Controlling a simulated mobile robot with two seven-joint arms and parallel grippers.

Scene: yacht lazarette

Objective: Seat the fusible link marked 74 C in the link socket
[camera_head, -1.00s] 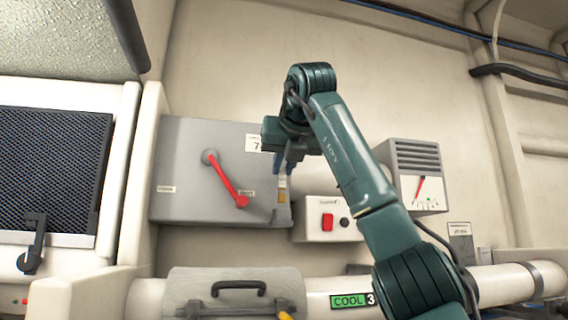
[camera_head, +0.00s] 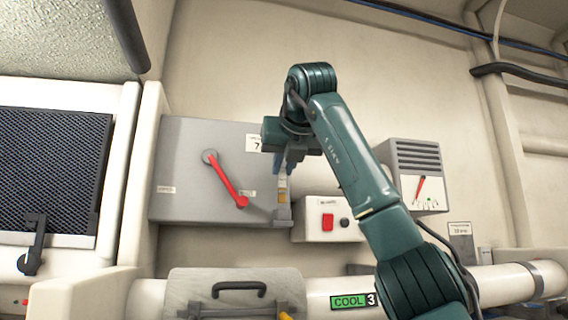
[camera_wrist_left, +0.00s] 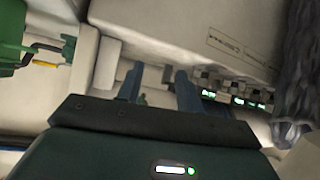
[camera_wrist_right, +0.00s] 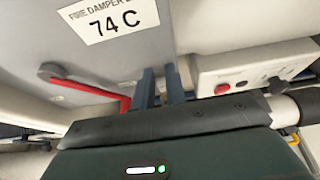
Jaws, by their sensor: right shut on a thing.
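My right gripper (camera_head: 284,166) is at the right edge of the grey fire damper box (camera_head: 185,200). It is shut on a thin strip with pale and amber parts, which I take to be the fusible link (camera_head: 282,196). The strip hangs upright below the fingers, just above or at a small grey bracket (camera_head: 281,214), probably the link socket. I cannot tell whether they touch. The right wrist view shows the fingers (camera_wrist_right: 161,80) beside the box's "74 C" label (camera_wrist_right: 105,20); the link is hidden there. My left gripper (camera_wrist_left: 159,82) is open and empty.
A red lever (camera_head: 226,181) is on the box front. A white switch box (camera_head: 327,220) with a red switch stands close right of the bracket. A louvred gauge box (camera_head: 418,175) is farther right. Below are a grey lidded case (camera_head: 200,285) and a white pipe (camera_head: 500,285).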

